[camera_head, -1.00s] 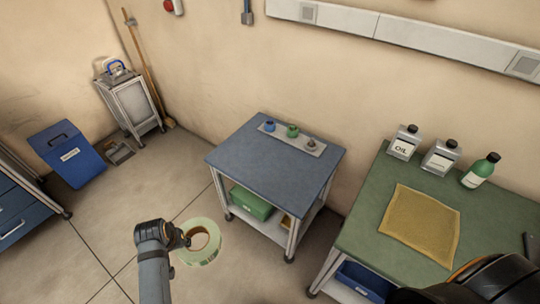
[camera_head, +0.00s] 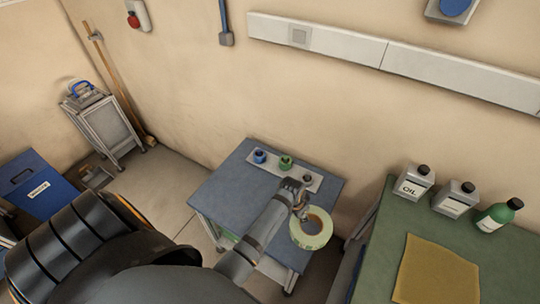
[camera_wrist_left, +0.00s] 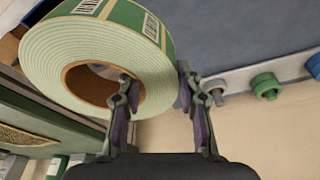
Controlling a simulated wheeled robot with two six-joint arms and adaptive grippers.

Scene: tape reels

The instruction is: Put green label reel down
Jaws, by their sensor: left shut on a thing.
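The green label reel (camera_head: 297,235), a pale green roll with a brown core and a green-and-white label, is in my left gripper (camera_head: 304,211). In the left wrist view the reel (camera_wrist_left: 52,50) has one finger inside its core and the other outside, so the jaws of the gripper (camera_wrist_left: 157,82) pinch its ring wall. In the head view the reel appears over the right edge of the blue-topped table (camera_head: 225,186); its height above the top is hard to tell. My right gripper is not in view.
A grey plate (camera_head: 270,164) at the table's back carries a blue knob (camera_head: 259,156), a green knob (camera_head: 285,162) and a grey one. The table's left part is clear. The green bench (camera_head: 395,235) stands right, with an oil can (camera_head: 413,182), a second can and a green bottle (camera_head: 498,214).

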